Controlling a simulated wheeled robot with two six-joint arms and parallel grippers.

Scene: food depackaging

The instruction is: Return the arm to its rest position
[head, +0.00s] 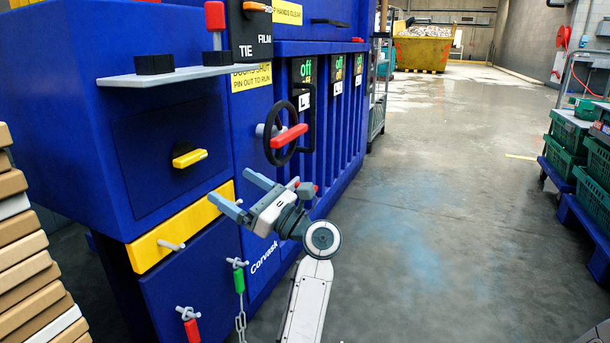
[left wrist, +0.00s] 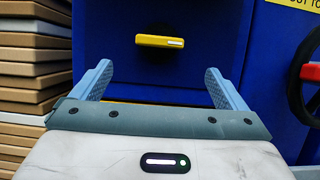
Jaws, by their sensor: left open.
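My left gripper (head: 243,194) is open and empty in front of the blue machine (head: 180,105). Its two light-blue fingers (left wrist: 160,85) are spread wide in the left wrist view, with nothing between them. Beyond them is a yellow handle (left wrist: 160,41) on a dark blue panel; it also shows in the head view (head: 189,158). The fingers are apart from this handle. My left arm (head: 308,300) rises from the bottom of the head view. My right gripper is in neither view.
A black handwheel with a red grip (head: 289,136) is just above the gripper. A yellow bar (head: 180,228), a green tag (head: 239,280) and a red tag (head: 192,331) are nearby. Stacked boxes (head: 25,255) stand left. Green crates (head: 567,135) stand right. The floor between is open.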

